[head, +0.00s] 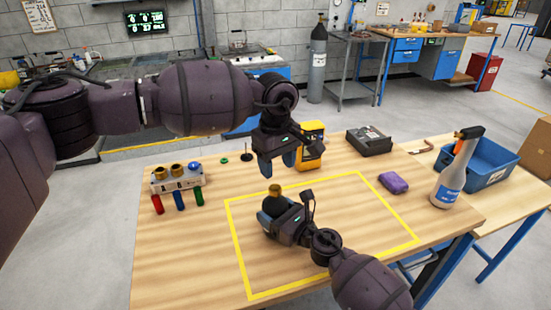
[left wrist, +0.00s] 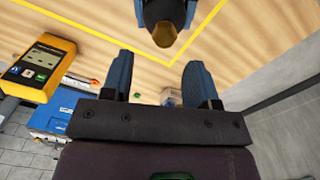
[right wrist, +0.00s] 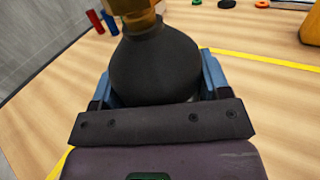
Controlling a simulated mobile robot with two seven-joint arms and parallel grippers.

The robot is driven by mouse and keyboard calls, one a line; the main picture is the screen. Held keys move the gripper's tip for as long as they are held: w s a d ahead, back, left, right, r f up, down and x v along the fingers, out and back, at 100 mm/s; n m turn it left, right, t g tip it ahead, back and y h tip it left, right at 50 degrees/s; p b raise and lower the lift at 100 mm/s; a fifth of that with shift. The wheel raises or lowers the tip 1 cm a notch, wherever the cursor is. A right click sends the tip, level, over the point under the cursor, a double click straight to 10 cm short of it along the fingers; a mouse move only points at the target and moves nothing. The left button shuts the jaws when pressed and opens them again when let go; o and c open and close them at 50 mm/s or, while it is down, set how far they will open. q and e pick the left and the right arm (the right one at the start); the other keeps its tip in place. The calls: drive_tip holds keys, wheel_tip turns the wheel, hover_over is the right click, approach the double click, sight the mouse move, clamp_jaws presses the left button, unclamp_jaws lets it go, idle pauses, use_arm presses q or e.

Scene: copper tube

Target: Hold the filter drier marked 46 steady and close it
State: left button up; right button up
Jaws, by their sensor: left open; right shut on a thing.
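The filter drier (head: 272,205) is a dark, rounded body with a brass top (head: 275,190), roughly upright inside the yellow outline on the bench. No number 46 is readable on it. My right gripper (head: 282,222) is shut around its body, with a blue finger on each side in the right wrist view, where the dark body (right wrist: 157,65) and brass neck (right wrist: 138,14) show. My left gripper (head: 277,164) is open and empty above the drier, apart from it. In the left wrist view the brass top (left wrist: 165,35) lies beyond the open fingers (left wrist: 157,70).
A pale block with brass and blue fittings (head: 178,180) and red, blue and green handles sits at left. A yellow meter (head: 312,148) stands behind my left gripper. A purple cloth (head: 393,183), spray bottle (head: 449,182) and blue bin (head: 490,168) are at right.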

sight(275, 187)
use_arm(q)
drive_tip(key=n, duration=0.5)
drive_tip(key=shift+r+n, duration=0.4)
use_arm(e)
drive_tip(key=shift+f, duration=0.1)
use_arm(q)
drive_tip(key=n, duration=0.4)
drive_tip(key=shift+r, duration=0.25)
drive_tip(key=n, duration=0.4)
drive_tip(key=shift+a+r, duration=0.1)
drive_tip(key=n, duration=0.5)
drive_tip(key=shift+s+a, duration=0.1)
drive_tip(key=shift+f, duration=4.05)
drive_tip(key=shift+c, duration=0.4)
drive_tip(key=c, duration=0.8)
drive_tip(key=o, duration=1)
